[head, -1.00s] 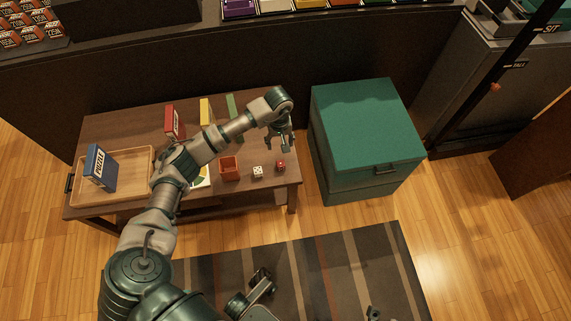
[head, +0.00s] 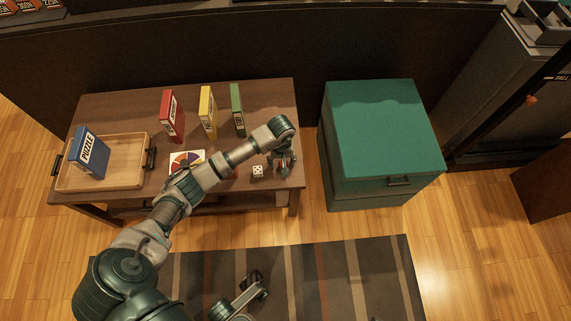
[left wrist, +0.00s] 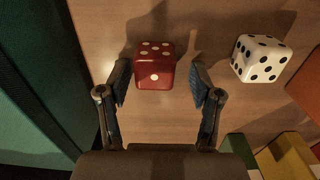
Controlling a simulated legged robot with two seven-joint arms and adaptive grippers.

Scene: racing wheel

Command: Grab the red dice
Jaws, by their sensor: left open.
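The red dice (left wrist: 154,66) with white pips lies on the brown wooden table (head: 120,110), near its right edge. My left gripper (left wrist: 160,76) is open above it in the left wrist view. One fingertip is on each side of the dice, with a visible gap on both sides. In the head view my left gripper (head: 284,160) is low over the table's right end and mostly hides the red dice.
A white dice (left wrist: 262,58) lies close to the right finger in the wrist view; it also shows in the head view (head: 258,171). Red (head: 172,118), yellow (head: 208,113) and green (head: 237,110) boxes stand behind. A green cabinet (head: 380,130) stands right of the table.

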